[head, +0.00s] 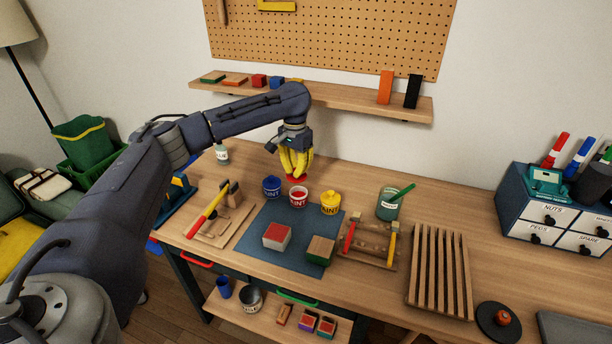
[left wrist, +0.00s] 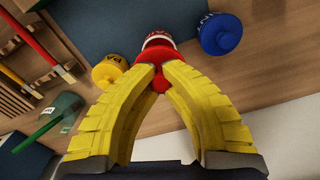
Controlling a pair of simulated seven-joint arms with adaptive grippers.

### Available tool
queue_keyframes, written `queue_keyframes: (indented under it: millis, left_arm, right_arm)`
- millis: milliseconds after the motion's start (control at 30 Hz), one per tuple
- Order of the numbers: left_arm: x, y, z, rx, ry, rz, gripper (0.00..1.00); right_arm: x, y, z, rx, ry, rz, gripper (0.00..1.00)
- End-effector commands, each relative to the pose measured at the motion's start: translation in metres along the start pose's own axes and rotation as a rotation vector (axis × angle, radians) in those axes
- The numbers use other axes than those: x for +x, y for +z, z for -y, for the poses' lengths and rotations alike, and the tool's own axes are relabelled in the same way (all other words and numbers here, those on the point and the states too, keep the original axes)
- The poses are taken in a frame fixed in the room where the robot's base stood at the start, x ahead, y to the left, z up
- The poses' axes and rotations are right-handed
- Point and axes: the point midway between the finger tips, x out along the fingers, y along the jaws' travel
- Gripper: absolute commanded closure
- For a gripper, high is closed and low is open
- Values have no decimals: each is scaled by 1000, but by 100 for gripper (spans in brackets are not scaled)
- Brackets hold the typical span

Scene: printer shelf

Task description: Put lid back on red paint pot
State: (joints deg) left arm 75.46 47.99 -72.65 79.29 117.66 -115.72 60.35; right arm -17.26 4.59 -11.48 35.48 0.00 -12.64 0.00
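My left gripper (head: 293,172) has yellow fingers, pointing down just behind and above the red pot. In the left wrist view its fingertips (left wrist: 160,72) close on the red lid (left wrist: 162,82), partly hidden by the fingers. The red pot (left wrist: 157,41) shows just beyond the lid; whether they touch I cannot tell. My right gripper is not in view.
A jar with a green brush (head: 388,206) stands right of the yellow pot. A wall shelf (head: 340,105) runs above the bench. A slatted rack (head: 440,270) stands at right.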

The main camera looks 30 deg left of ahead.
Motion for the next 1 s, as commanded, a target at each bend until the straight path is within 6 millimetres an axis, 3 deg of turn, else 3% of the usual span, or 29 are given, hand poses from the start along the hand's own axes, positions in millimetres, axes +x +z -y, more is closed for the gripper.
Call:
queue_keyframes:
  millis: [267, 1000]
  left_arm:
    - [8, -2, 5, 0, 0, 0, 100]
    - [59, -1, 5, 1, 0, 0, 100]
  right_arm:
    - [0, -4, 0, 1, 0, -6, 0]
    - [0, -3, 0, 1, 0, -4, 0]
